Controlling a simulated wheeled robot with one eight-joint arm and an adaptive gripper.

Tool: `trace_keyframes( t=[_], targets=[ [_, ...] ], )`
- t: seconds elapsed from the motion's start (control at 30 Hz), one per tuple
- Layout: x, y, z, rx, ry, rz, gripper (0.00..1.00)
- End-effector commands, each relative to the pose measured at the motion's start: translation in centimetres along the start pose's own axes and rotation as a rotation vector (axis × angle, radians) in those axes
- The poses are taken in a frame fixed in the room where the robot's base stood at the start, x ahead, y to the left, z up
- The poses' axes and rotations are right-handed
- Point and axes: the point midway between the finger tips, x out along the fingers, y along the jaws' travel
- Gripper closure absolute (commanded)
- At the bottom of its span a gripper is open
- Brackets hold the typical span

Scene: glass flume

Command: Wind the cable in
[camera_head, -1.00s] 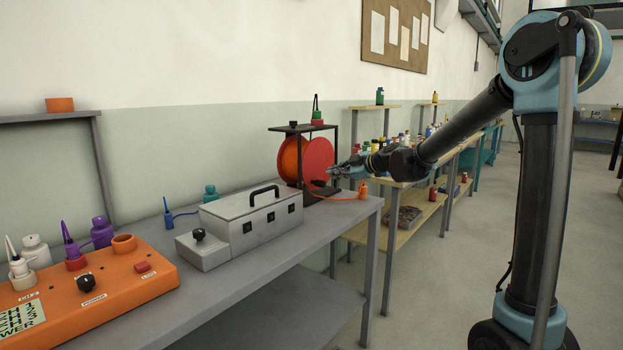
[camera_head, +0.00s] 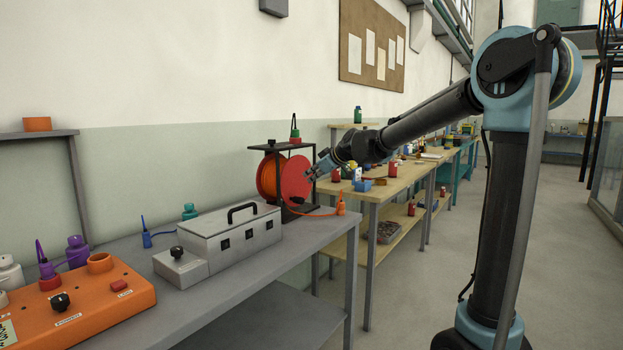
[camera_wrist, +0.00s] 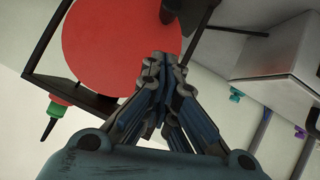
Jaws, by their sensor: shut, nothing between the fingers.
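The cable reel, an orange drum with a red disc (camera_head: 295,180), stands in a black frame (camera_head: 309,172) at the far end of the grey bench. A black crank handle (camera_head: 297,200) is low on the disc. An orange cable (camera_head: 318,215) runs along the bench to an orange plug (camera_head: 340,203). My gripper (camera_head: 309,176) is shut and empty at the right of the disc. In the wrist view, the shut fingertips (camera_wrist: 155,58) overlap the red disc (camera_wrist: 110,40), and a dark knob (camera_wrist: 178,8) shows at the top edge. I cannot tell whether the fingers touch the disc.
A grey metal box (camera_head: 229,232) with a black handle stands on the bench left of the reel. An orange power unit (camera_head: 85,315) is nearer. A green-and-red bottle (camera_head: 295,132) stands on the reel frame. Wooden tables (camera_head: 385,190) with small items stand behind.

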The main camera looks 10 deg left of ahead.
Motion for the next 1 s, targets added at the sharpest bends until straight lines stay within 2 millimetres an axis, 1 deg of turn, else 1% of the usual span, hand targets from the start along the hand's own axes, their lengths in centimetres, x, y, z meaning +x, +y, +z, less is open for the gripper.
trace_keyframes(
  t=[0.1, 0.47, 0.6, 0.8, 1.0],
  targets=[
    [1.7, 0.1, 0.1, -0.001, 0.001, 0.001, 1.00],
    [6.5, 0.2, 0.2, 0.001, 0.000, 0.002, 1.00],
    [7.9, 0.3, 1.6, 0.001, -0.001, 0.003, 1.00],
    [9.1, 0.3, 2.8, 0.001, -0.001, 0.003, 1.00],
    [9.3, 0.3, 3.1, 0.001, -0.001, 0.003, 1.00]
  ],
)
